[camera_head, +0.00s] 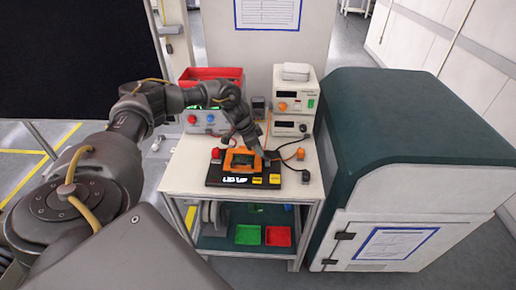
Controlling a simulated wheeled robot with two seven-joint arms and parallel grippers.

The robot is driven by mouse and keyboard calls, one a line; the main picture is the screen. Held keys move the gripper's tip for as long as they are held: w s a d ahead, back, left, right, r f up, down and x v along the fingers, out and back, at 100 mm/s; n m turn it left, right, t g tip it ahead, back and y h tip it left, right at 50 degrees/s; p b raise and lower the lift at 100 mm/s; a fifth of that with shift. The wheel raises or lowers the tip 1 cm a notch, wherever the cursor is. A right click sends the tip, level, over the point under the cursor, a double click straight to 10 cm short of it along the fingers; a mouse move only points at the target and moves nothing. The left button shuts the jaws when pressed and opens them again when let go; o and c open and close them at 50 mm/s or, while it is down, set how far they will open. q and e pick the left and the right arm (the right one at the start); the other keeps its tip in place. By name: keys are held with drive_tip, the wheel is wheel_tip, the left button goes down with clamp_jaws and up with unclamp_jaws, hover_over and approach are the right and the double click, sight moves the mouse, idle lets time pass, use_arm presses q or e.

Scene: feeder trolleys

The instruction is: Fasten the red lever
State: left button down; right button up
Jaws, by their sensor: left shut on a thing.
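A black board (214,182) with white lettering and yellow labels lies on the white trolley top. An orange frame-shaped part (242,150) stands on it, and a small red piece (215,153), possibly the red lever, is at its left end. My right gripper is out of view.
White instrument boxes (296,82) stand at the back of the trolley top (180,180), beside a red bin (212,73). Cables lie to the right of the board. Green (247,234) and red (278,236) trays sit on the lower shelf. A large green-topped cabinet (400,120) closes the right side.

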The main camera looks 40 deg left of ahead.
use_arm(q)
drive_tip(key=shift+s+a+f+t+h+b, duration=0.2)
drive_tip(key=shift+a+f+t+h+b, duration=0.15)
drive_tip(key=shift+f+h+b, duration=0.35)
drive_tip(key=f+t+h+b, duration=0.1)
drive_tip(key=b, duration=0.2)
drive_tip(key=s+a+f+t+h+b, duration=0.1)
drive_tip(key=t+h+b, duration=0.1)
drive_tip(key=b, duration=0.2)
drive_tip(key=shift+a, duration=0.2)
drive_tip(key=shift+s+a+f+t+h+b, duration=0.1)
drive_tip(key=shift+a+f+t+h+b, duration=0.1)
drive_tip(key=shift+t+h+b, duration=0.7)
drive_tip(key=shift+g, duration=0.25)
drive_tip(key=c, duration=1.6)
unclamp_jaws()
drive_tip(key=o, duration=0.4)
drive_tip(key=shift+d, duration=0.1)
drive_tip(key=shift+c, duration=0.2)
drive_tip(key=shift+f, duration=0.1)
